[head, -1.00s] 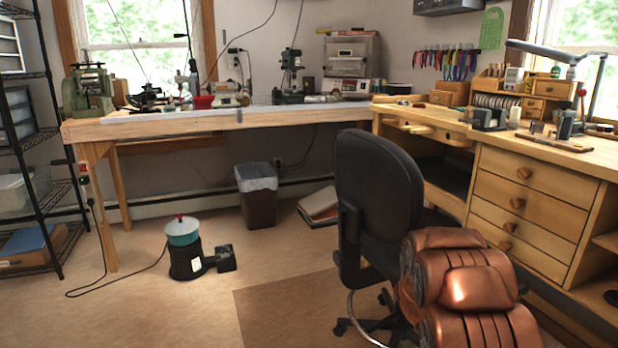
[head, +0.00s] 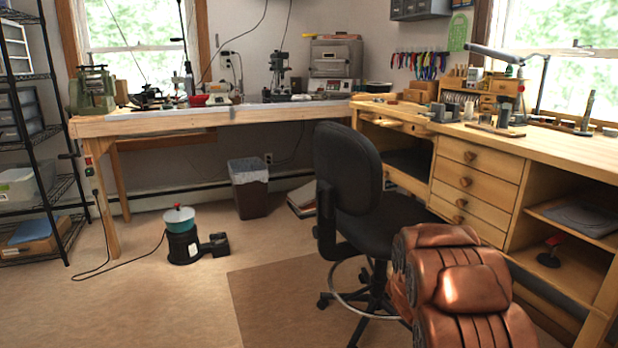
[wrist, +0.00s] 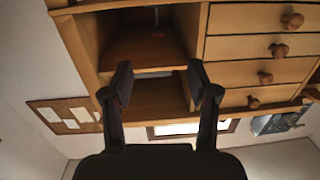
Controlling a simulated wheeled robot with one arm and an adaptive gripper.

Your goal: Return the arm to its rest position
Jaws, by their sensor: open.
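My gripper (wrist: 165,82) shows in the wrist view with its two dark fingers spread apart and nothing between them. Beyond the fingers are the open shelves of a wooden bench (wrist: 150,52), and the picture looks upside down or strongly tilted. In the head view my copper-coloured arm is folded at the lower right, in front of the chair and bench. The gripper itself is not visible in the head view.
A black office chair (head: 348,170) stands close beside my arm. The wooden bench with drawers (head: 475,182) runs along the right. A black and teal machine (head: 181,238) and a bin (head: 250,190) stand on the floor. Open floor lies at the lower left.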

